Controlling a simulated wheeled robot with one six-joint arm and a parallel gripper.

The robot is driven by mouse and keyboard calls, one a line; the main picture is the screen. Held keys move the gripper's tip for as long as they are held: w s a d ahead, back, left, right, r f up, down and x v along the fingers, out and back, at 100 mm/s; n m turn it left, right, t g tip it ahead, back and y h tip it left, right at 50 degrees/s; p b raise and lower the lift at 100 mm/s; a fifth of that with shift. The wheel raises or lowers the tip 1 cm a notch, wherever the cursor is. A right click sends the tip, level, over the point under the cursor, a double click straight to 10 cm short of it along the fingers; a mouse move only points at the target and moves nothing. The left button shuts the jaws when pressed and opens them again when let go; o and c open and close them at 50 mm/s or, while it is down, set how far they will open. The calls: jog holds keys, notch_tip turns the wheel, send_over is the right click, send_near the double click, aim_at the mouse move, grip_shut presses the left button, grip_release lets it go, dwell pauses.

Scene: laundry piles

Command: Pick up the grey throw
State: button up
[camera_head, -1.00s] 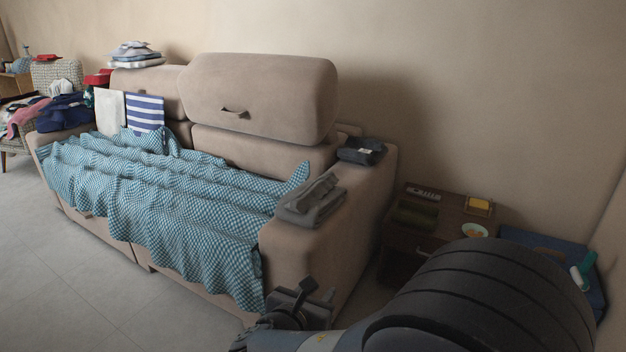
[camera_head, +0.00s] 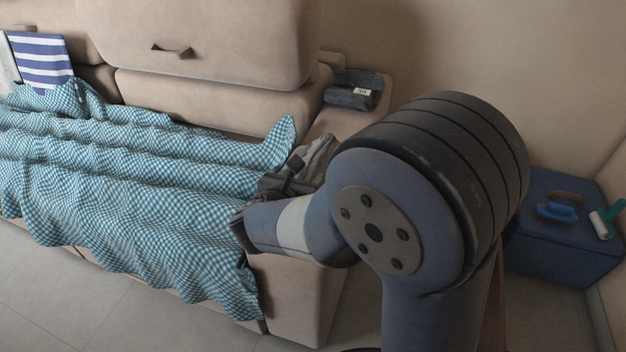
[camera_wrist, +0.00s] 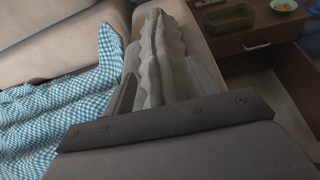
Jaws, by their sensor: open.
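The grey throw (camera_head: 318,152) lies folded on the sofa's right armrest, partly hidden by my arm in the head view. In the wrist view the throw (camera_wrist: 158,50) runs away from me as a ridged, bunched strip. My gripper (camera_wrist: 166,85) is open, with one finger on each side of the near part of the throw. In the head view my gripper (camera_head: 290,180) is at the armrest, largely behind my wrist. I cannot tell whether the fingers touch the cloth.
A blue checked blanket (camera_head: 130,190) covers the sofa seat left of the armrest. A dark folded item with a tag (camera_head: 352,92) lies farther back on the arm. A wooden cabinet (camera_wrist: 262,36) stands right of the sofa. A blue box (camera_head: 560,250) holds brushes on top.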

aim_at(309, 168)
jog(key=shift+b+x, duration=1)
jog(key=shift+x, duration=1.75)
jog(key=shift+r, duration=0.15)
jog(key=shift+c, duration=0.4)
grip_shut()
